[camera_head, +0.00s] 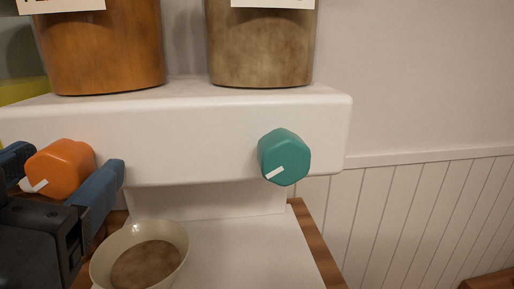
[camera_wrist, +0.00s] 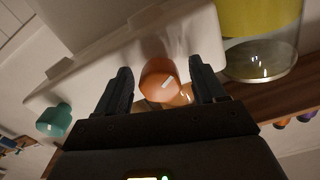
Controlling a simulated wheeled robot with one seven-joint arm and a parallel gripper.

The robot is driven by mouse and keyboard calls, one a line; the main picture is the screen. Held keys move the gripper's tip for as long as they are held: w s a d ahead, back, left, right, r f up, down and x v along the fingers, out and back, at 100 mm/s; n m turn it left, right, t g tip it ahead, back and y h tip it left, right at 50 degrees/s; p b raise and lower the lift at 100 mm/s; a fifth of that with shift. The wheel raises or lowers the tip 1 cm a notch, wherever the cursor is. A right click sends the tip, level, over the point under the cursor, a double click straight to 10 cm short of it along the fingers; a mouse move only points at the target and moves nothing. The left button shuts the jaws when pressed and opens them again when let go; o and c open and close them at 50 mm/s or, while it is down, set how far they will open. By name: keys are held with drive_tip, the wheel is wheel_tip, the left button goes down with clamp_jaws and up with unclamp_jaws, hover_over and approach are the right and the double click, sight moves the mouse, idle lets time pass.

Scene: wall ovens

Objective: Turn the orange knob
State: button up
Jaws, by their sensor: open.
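The orange knob (camera_head: 66,165) sits on the left front of the white dispenser (camera_head: 190,140), with a white mark on its lower left face. My gripper (camera_head: 67,172) is open, with one dark finger on each side of the knob. In the wrist view my gripper (camera_wrist: 160,75) has the knob between its fingertips, with a visible gap on each side. Whether a finger touches the knob elsewhere I cannot tell.
A teal knob (camera_head: 285,157) sits to the right on the same white front. A cream bowl (camera_head: 181,262) with brown contents stands below the orange knob, close to my gripper. Two clear containers, orange-brown (camera_head: 105,55) and tan (camera_head: 262,50), stand on top. The right side is open toward the wall.

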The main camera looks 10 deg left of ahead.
drive_tip(key=shift+c, duration=0.2)
drive_tip(key=c, duration=1)
drive_tip(key=shift+f+m+b, duration=0.1)
drive_tip(key=shift+m+b, duration=0.3)
drive_tip(key=shift+b, duration=0.1)
drive_tip(key=shift+f+m+b, duration=0.1)
drive_tip(key=shift+m+b, duration=0.9)
drive_tip(key=shift+b, duration=0.15)
drive_tip(key=m+b, duration=0.3)
drive_tip(key=shift+m, duration=0.3)
drive_tip(key=m+b, duration=0.4)
drive_tip(key=m, duration=0.1)
drive_tip(key=shift+a+r+b, duration=0.1)
drive_tip(key=shift+r+b, duration=0.1)
drive_tip(key=shift+b, duration=0.15)
drive_tip(key=shift+m, duration=0.4)
